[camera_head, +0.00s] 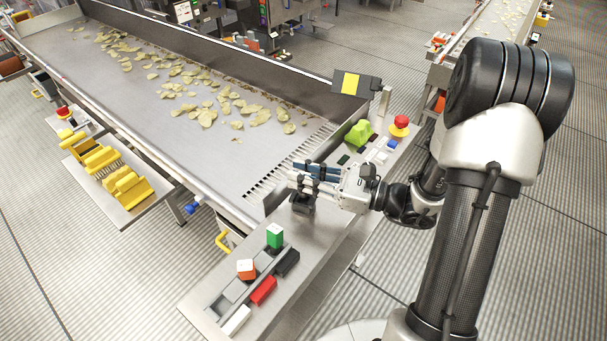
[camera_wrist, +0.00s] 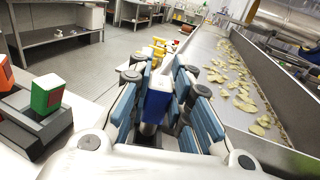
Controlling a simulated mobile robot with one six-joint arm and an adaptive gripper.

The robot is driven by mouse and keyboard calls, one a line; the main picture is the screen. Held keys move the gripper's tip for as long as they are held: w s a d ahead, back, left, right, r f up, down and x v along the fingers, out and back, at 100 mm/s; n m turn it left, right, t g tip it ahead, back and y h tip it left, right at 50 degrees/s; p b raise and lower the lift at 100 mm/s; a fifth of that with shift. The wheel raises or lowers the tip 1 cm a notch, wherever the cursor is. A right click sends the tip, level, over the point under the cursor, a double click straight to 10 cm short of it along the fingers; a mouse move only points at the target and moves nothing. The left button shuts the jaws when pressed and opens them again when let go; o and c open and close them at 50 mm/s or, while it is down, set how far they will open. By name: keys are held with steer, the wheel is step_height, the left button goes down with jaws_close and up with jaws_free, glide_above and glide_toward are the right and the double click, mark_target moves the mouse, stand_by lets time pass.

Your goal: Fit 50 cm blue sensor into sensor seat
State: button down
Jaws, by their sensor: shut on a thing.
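The blue sensor (camera_wrist: 157,103) is a blue block with a pale top, between the blue-padded fingers of my gripper (camera_wrist: 160,112) in the wrist view. The gripper is shut on it. In the head view my gripper (camera_head: 308,178) is over the steel ledge beside the conveyor, and its fingers hide the sensor. A dark block (camera_head: 302,204), seemingly the sensor seat, stands on the ledge directly under the fingertips. I cannot tell whether the sensor touches it or is inside it.
A dark rack at the ledge's near end holds a green block (camera_head: 275,238) and an orange block (camera_head: 245,270); red (camera_head: 263,291), black and white blocks lie alongside. A red button (camera_head: 400,122) and a light green piece (camera_head: 358,133) are behind my gripper. The conveyor (camera_head: 190,135) carries chips.

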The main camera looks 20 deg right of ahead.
steer(key=shift+f+b, duration=1.2)
steer(key=shift+f, duration=0.55)
steer(key=c, duration=1.4)
jaws_free()
steer(key=shift+d, duration=0.1)
steer(key=v, duration=1.2)
